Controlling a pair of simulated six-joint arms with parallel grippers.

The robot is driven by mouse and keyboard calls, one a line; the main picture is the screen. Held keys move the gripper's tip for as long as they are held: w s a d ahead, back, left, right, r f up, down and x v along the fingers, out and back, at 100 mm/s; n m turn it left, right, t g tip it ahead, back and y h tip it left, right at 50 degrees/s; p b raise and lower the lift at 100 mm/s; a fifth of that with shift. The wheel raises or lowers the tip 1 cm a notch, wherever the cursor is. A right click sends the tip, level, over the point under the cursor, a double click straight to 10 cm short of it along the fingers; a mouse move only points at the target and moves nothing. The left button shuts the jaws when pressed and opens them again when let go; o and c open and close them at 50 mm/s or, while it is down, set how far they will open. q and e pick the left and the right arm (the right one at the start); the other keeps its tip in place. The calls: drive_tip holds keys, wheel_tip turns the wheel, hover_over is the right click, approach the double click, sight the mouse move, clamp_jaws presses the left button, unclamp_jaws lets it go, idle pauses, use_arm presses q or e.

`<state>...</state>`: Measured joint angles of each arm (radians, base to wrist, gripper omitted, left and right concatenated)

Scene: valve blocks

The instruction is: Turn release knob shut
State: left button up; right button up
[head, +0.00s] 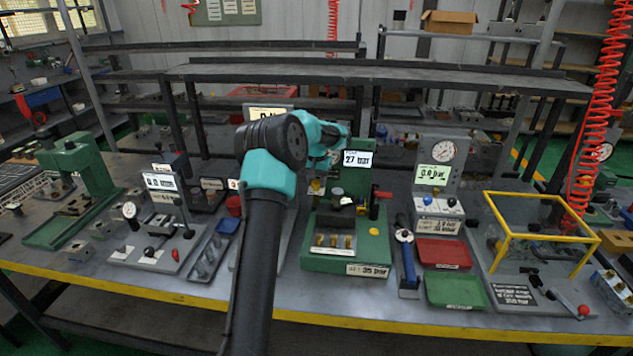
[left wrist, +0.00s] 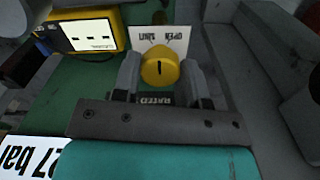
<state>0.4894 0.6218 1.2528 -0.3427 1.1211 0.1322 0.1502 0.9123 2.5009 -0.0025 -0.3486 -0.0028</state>
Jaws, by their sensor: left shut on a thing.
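The release knob (left wrist: 158,70) is yellow and round with a short dark line on its face. It sits between the two grey fingers of my left gripper (left wrist: 162,82) in the left wrist view, and the gripper is shut on it. A white plate (left wrist: 160,40) behind the knob reads OPEN and SHUT, upside down in this view. In the head view the knob belongs to a green valve block (head: 345,262) with a 27 bar sign (head: 357,159). My teal left wrist hides part of that block. My right gripper is not in view.
A yellow display box (left wrist: 92,34) stands close to the left finger in the left wrist view. In the head view, a blue-handled tool (head: 406,262), a red tray (head: 443,253) and a green tray (head: 455,290) lie right of the block. A yellow frame (head: 545,235) stands further right.

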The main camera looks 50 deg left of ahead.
sight(317, 182)
use_arm(q)
drive_tip(key=n, duration=0.6)
drive_tip(key=shift+n, duration=0.4)
drive_tip(key=o, duration=0.9)
wheel_tip(317, 182, up, 17)
drive_tip(key=shift+r, duration=0.2)
idle(0.4)
idle(0.4)
